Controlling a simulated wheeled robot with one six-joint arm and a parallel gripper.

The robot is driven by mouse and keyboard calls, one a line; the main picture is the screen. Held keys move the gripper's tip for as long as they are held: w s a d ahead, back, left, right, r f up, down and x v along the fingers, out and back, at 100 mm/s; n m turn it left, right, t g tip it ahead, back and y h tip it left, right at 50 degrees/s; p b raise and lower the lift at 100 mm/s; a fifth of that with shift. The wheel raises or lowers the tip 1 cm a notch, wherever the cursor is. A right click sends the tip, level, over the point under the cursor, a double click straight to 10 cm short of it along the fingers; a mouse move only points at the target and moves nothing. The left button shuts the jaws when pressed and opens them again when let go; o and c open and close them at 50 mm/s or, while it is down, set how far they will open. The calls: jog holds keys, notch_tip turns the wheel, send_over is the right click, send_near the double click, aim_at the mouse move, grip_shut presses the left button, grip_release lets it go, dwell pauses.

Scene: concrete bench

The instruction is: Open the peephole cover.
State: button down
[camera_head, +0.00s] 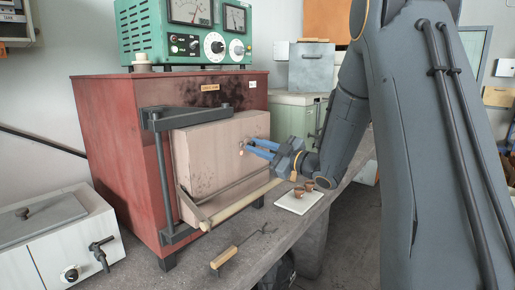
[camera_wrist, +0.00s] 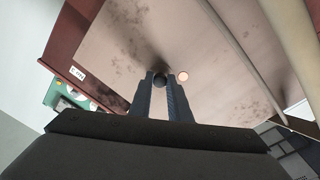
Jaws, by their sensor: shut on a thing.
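The red kiln (camera_head: 120,130) has a pale, stained door (camera_head: 205,160) facing right. My gripper (camera_head: 252,148) reaches in from the right with blue fingers at the door's upper right part. In the wrist view my gripper (camera_wrist: 160,77) is shut on the dark round peephole cover (camera_wrist: 160,82), close to the door face. Just right of the cover is the peephole (camera_wrist: 183,76), a small round pale-orange glowing spot that shows uncovered. In the head view the fingers largely hide the cover.
A black bracket and a long pale handle bar (camera_head: 240,204) cross in front of the door. A white tile (camera_head: 299,201) with small brown cups and a wooden-handled hook (camera_head: 224,257) lie on the bench. A green meter box (camera_head: 185,35) stands atop the kiln.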

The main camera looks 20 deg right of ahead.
jog(key=c, duration=1.7)
grip_release()
jog(key=shift+o, duration=0.2)
jog(key=shift+d, duration=0.1)
jog(key=b+v, duration=0.1)
jog(key=v, duration=0.6)
jog(key=shift+s+d, duration=0.2)
jog(key=shift+s, duration=0.1)
jog(key=s+f+m+g+h, duration=0.3)
jog(key=f+m+h, duration=0.2)
jog(key=f+h, duration=0.15)
jog(key=s+f+m+g+h, duration=0.3)
jog(key=f+m+h, duration=0.2)
jog(key=f, duration=0.2)
jog(key=s+a+f+m+g, duration=0.1)
jog(key=s+a+f+g, duration=0.1)
jog(key=s, duration=0.6)
jog(key=s+a+f+m+g, duration=0.1)
jog(key=s+a+f+g, duration=0.1)
jog(key=s, duration=0.6)
jog(key=s+a+f+m+g, duration=0.2)
jog(key=s+g, duration=0.3)
jog(key=s, duration=0.4)
jog(key=shift+a+f+y, duration=0.35)
jog(key=shift+a+f, duration=0.2)
jog(key=shift+a, duration=0.1)
